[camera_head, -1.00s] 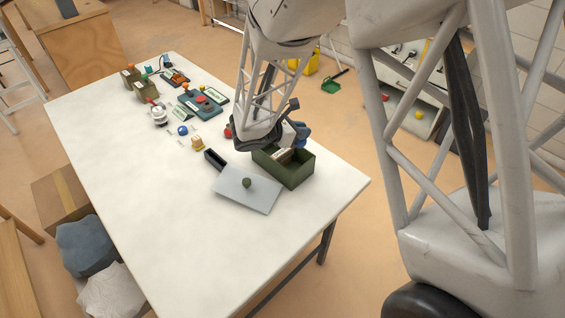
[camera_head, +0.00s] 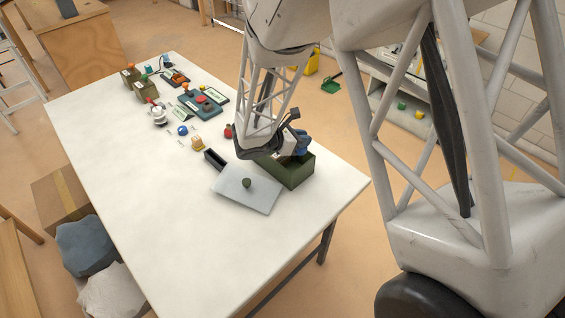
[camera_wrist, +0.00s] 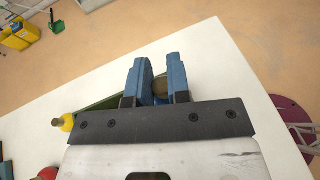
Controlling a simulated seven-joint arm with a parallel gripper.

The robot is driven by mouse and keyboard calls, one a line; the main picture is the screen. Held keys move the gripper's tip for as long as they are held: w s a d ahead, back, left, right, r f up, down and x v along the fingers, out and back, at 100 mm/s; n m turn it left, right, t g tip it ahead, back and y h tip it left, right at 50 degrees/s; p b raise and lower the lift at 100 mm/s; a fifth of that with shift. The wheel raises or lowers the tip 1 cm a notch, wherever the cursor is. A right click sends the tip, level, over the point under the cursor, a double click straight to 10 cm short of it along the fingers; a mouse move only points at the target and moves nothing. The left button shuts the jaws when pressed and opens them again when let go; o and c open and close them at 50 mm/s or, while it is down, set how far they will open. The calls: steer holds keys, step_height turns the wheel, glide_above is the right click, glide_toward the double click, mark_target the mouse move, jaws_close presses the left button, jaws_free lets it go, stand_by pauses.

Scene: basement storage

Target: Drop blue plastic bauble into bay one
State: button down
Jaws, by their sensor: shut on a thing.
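My gripper (camera_wrist: 158,75) has its blue fingers close together on a small olive-brown round thing (camera_wrist: 160,88). The fingers hide most of it, and some blue shows just below it. In the head view my gripper (camera_head: 301,145) is down at the open dark green box (camera_head: 296,176), and my arm hides part of the box. A blue ball (camera_head: 183,130) sits on the white table, left of my arm beside small labels. I cannot tell whether it is the bauble. No bay marked one can be read.
A grey lid with a round knob (camera_head: 262,199) lies in front of the box. A narrow black tray (camera_head: 214,160), a yellow item (camera_head: 198,143) and a red item (camera_head: 228,131) are nearby. The near left of the white table (camera_head: 150,210) is clear.

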steer(key=shift+f, duration=1.7)
steer(key=c, duration=1)
jaws_free()
steer(key=shift+v, duration=3.9)
